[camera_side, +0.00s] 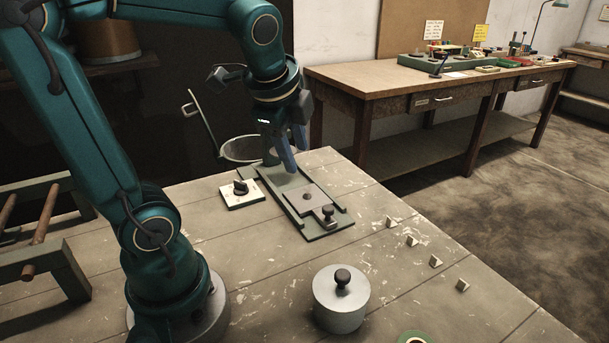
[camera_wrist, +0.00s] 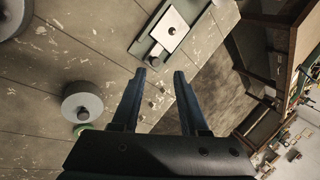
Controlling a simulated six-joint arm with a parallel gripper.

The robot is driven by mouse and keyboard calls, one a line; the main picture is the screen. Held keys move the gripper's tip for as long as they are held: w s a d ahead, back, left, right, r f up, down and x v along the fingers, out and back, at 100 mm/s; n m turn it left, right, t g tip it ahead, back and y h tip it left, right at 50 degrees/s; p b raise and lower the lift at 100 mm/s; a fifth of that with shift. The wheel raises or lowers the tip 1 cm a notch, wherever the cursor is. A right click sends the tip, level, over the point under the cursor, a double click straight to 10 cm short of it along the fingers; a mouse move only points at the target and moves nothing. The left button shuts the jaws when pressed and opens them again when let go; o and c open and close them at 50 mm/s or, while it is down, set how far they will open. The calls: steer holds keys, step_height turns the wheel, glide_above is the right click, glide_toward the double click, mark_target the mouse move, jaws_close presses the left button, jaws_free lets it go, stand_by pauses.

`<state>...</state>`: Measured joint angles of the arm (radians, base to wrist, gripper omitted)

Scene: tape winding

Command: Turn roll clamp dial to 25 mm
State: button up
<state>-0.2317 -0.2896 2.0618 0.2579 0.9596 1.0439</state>
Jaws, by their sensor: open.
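A small pale plate (camera_side: 243,200) with a black knob (camera_side: 240,187) lies on the table, left of a green track. It looks like the dial, but I cannot read any marks on it. The green track (camera_side: 318,231) carries a grey sliding plate (camera_side: 305,199) and a black knob (camera_side: 328,213) at its near end. The track also shows at the top of the wrist view (camera_wrist: 139,45). My gripper (camera_side: 293,162) is open and empty, above the far end of the track. Its two fingers (camera_wrist: 160,74) are apart in the wrist view.
A silver lidded cylinder (camera_side: 341,305) stands at the front, with a green ring (camera_side: 413,338) beside it. Several small pale blocks (camera_side: 435,261) line the right side of the table. A round dark pan-like thing (camera_side: 240,149) is behind the table.

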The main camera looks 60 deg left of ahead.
steer(key=w+a+f+m+g+y, duration=0.1)
steer(key=w+a+f+m+g, duration=0.1)
steer(key=a, duration=0.5)
steer(key=g, duration=0.3)
glide_toward(241, 182)
steer(key=w, duration=0.2)
steer(key=shift+g+h, duration=0.4)
steer(key=shift+g, duration=0.2)
steer(key=x, duration=0.5)
steer(key=s+x, duration=0.1)
steer(key=x, duration=0.1)
steer(key=shift+a, duration=0.3)
steer(key=shift+x, duration=0.75)
steer(key=shift+a, duration=0.1)
jaws_close()
